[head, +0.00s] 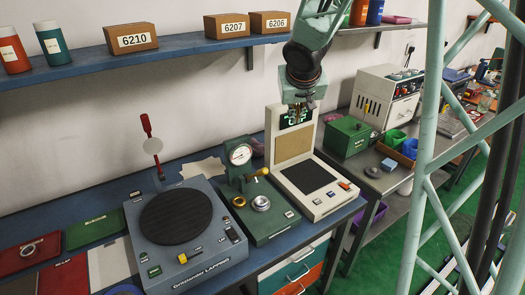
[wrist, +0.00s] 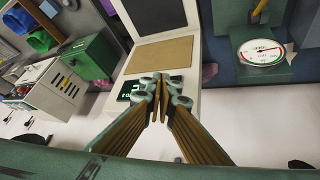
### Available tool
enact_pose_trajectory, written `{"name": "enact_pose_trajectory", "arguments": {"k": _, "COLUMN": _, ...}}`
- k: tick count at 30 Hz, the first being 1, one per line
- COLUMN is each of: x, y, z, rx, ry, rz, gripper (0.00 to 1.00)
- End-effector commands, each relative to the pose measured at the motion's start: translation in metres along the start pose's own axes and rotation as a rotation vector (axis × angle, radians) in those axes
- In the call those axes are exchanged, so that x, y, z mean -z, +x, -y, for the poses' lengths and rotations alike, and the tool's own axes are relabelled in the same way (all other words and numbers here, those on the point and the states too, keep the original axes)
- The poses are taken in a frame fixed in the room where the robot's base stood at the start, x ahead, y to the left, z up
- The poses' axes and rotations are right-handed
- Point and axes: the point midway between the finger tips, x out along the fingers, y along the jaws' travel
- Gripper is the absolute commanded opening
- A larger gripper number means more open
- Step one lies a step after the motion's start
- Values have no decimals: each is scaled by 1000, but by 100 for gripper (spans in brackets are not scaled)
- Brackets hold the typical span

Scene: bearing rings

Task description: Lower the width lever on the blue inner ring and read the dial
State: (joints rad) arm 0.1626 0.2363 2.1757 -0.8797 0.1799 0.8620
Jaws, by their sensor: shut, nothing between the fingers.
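A green width gauge (head: 272,222) stands on the blue bench, with a round white dial (head: 240,154) on its post. The dial also shows in the wrist view (wrist: 262,52), its figures too small to read. A lever with a yellow knob (head: 262,172) sticks out to the right below the dial. A silvery ring with a bluish middle (head: 261,203) lies on the gauge's base, and a small brass ring (head: 239,201) sits left of it. My gripper (wrist: 159,82) is shut and empty. In the head view it hangs before the display of the white tester, up and right of the gauge.
The white tester (head: 318,195) stands right of the gauge. A grey lapping machine (head: 187,230) with an upright red-handled lever (head: 147,130) stands left of it. A shelf (head: 190,49) with boxes runs along the wall. A green box (head: 348,137) stands further right.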

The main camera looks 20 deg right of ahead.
Motion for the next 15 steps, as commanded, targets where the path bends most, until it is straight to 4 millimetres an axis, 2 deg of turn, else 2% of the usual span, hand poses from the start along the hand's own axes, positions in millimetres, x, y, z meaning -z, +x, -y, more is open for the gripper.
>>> {"name": "enact_pose_trajectory", "arguments": {"k": 1, "x": 7, "y": 1, "z": -7, "rx": -23, "ry": 11, "rz": 25, "gripper": 0}}
{"name": "enact_pose_trajectory", "arguments": {"k": 7, "x": 15, "y": 11, "z": -27, "rx": -103, "ry": 51, "rz": 140, "gripper": 0}}
{"name": "enact_pose_trajectory", "arguments": {"k": 15, "x": 12, "y": 17, "z": -34, "rx": -164, "ry": 100, "rz": 324, "gripper": 0}}
